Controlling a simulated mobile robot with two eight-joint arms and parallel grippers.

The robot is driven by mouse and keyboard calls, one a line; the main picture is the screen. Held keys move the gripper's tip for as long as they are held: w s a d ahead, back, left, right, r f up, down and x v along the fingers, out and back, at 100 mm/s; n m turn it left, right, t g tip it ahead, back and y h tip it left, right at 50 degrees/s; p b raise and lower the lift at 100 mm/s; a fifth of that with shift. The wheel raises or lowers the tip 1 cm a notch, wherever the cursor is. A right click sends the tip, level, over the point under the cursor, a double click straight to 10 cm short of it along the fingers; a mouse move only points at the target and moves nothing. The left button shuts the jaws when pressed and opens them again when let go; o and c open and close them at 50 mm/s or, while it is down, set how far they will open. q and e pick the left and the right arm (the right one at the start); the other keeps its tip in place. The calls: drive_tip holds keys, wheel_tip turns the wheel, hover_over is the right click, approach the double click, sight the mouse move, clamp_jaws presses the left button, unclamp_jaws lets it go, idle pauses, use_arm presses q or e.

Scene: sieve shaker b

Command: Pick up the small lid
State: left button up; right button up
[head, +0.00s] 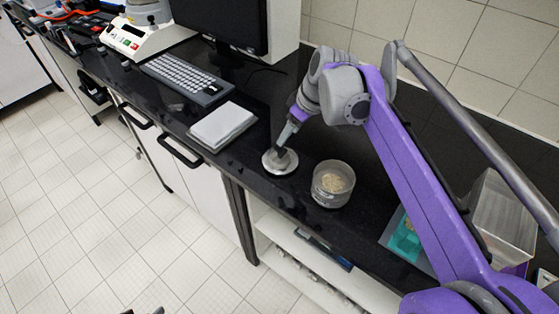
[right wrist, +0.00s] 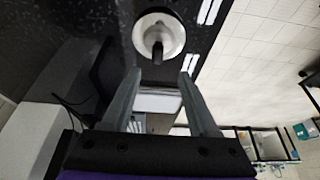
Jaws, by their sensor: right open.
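The small lid (head: 280,168) is a round, pale metal disc lying on the black bench top. In the right wrist view the lid (right wrist: 176,38) shows as a light ring with a dark knob in the middle, near the top of the picture. My right gripper (head: 283,146) is open, pointing down over the lid at its knob. In the right wrist view the two fingers of the gripper (right wrist: 163,76) stand apart with the knob just beyond their tips, roughly centred between them. Nothing is held. My left gripper is not in view.
A clear round container (head: 331,190) with beige grains stands close to the right of the lid. A white pad (head: 222,125), a keyboard (head: 186,77) and a monitor (head: 222,20) are to the left. A metal hopper-like box (head: 503,222) stands at the right. The bench's front edge is close.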

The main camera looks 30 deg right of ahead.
sight(279, 149)
drive_tip(key=x, duration=0.3)
drive_tip(key=shift+w+f, duration=0.15)
drive_tip(key=shift+f, duration=0.2)
drive_tip(key=x, duration=0.5)
drive_tip(key=shift+w+d+f+b, duration=0.1)
drive_tip(key=shift+w+f+b, duration=0.15)
drive_tip(key=shift+f+b, duration=0.05)
clamp_jaws()
